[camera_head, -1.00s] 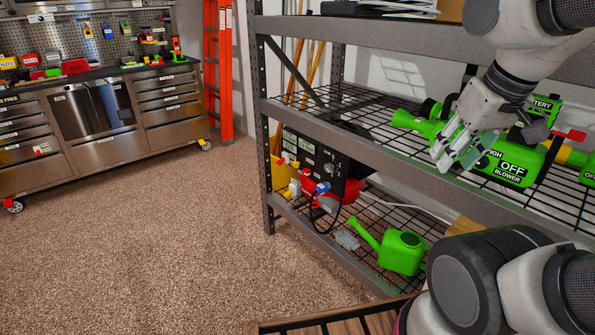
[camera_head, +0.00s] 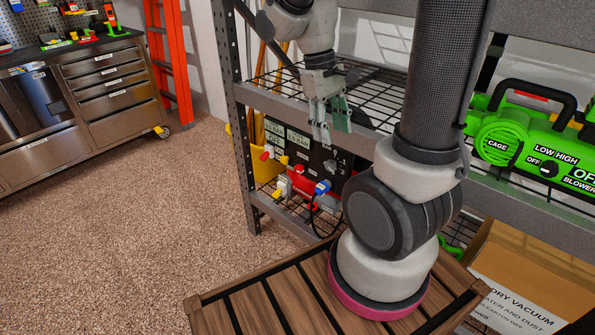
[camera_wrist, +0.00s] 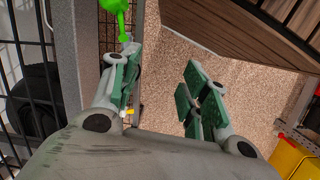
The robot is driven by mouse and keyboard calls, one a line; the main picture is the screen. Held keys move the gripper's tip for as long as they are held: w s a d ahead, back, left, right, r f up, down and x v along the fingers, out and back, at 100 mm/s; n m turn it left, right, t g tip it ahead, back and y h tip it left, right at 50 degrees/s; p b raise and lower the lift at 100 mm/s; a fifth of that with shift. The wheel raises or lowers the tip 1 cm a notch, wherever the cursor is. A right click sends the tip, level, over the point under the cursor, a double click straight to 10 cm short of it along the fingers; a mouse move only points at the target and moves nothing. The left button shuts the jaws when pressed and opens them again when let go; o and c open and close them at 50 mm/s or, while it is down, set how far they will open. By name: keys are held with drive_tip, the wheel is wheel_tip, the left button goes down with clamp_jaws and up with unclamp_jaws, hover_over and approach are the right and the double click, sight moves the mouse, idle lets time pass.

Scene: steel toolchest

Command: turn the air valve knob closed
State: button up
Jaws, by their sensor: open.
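A red air compressor (camera_head: 298,183) with a black front panel (camera_head: 302,146) sits on the lower shelf. It has a blue knob (camera_head: 322,187) at its right front, with a dark hose by it, and red and yellow fittings at its left. I cannot tell which of these is the air valve knob, nor how far it is turned. My gripper (camera_head: 331,130) hangs open and empty in front of the shelf, fingers down, above the blue knob in the picture and overlapping the panel's right part. In the wrist view my gripper (camera_wrist: 160,88) has its green pads apart with only floor between them; no knob is identifiable there.
The shelf's front beam (camera_head: 275,103) runs beside my gripper, and its upright (camera_head: 236,130) stands left of the compressor. A green blower (camera_head: 540,143) lies on the middle shelf, and a cardboard box (camera_head: 530,285) stands lower right. Carpet at left is clear.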

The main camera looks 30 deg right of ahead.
drive_tip(key=w+d+f+n+h, duration=0.2)
drive_tip(key=w+f+h, duration=0.3)
drive_tip(key=f, duration=0.8)
drive_tip(key=w+d+f+n+h, duration=0.2)
drive_tip(key=w+f+n+h, duration=0.2)
drive_tip(key=w+f, duration=0.5)
drive_tip(key=w+d+f+n+t+h, duration=0.1)
drive_tip(key=w+d+f+n+h, duration=0.2)
drive_tip(key=f, duration=1.5)
drive_tip(key=shift+w+f+n+h, duration=0.2)
drive_tip(key=shift+w+n+h, duration=0.4)
drive_tip(key=shift+w, duration=0.35)
drive_tip(key=shift+w+f+n+h, duration=0.2)
drive_tip(key=shift+w+n+h, duration=0.2)
drive_tip(key=shift+w+h, duration=0.45)
drive_tip(key=t, duration=0.8)
approach(297, 170)
drive_tip(key=x, duration=0.3)
drive_tip(key=shift+h, duration=0.25)
drive_tip(key=x, duration=0.6)
drive_tip(key=shift+d+f, duration=0.2)
drive_tip(key=shift+d, duration=0.2)
drive_tip(key=shift+w+d, duration=0.15)
drive_tip(key=shift+d, duration=0.1)
